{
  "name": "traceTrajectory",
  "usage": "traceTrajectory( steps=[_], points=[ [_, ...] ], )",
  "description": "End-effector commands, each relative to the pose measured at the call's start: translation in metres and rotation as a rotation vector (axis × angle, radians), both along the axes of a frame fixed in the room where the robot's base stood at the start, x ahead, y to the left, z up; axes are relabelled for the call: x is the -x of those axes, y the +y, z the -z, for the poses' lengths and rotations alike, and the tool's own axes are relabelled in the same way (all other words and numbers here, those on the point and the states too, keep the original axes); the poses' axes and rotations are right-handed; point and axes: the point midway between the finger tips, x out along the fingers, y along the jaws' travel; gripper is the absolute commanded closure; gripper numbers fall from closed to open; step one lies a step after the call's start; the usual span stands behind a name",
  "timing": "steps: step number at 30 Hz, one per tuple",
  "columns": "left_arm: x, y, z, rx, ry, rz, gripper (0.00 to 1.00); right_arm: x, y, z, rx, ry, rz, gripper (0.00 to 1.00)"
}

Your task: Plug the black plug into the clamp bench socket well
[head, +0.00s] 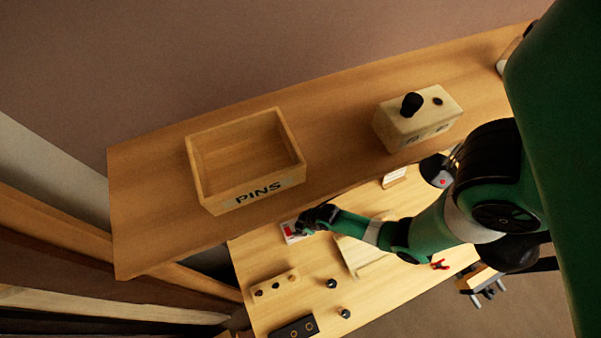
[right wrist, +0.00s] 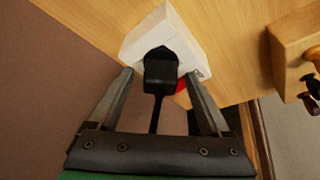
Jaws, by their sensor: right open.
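The white clamp bench socket (right wrist: 148,38) has a dark round well and a red part on its side. It also shows in the head view (head: 291,237) at the bench's back edge. The black plug (right wrist: 161,72) sits at the well with its cord running back toward my wrist; how deep it is in cannot be told. My right gripper (right wrist: 160,75) is open, one finger on each side of the plug, with gaps visible. In the head view my right gripper (head: 312,218) is over the socket and hides the plug.
A pegged wooden block (head: 273,289), small black knobs (head: 331,284) and a black holed block (head: 296,328) lie on the lower bench.

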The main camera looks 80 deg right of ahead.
Motion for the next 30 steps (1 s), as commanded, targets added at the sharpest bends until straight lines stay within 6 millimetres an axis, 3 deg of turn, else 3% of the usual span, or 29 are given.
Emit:
traceTrajectory(
  steps=[5,18,22,30],
  points=[
    [0.0,0.0,-0.007,0.0,0.0,0.0,0.5,0.004,0.001,-0.011,0.0,0.0,0.0,0.18],
    [0.0,0.0,-0.039,0.0,0.0,0.0,0.5,0.039,0.009,-0.097,-0.001,0.0,0.002,0.18],
    [0.0,0.0,-0.041,0.0,0.0,0.0,0.5,0.043,0.01,-0.106,0.0,0.001,0.0,0.18],
    [0.0,0.0,-0.04,0.0,0.0,0.0,0.5,0.043,0.01,-0.107,0.0,0.0,0.0,0.18]
  ],
)
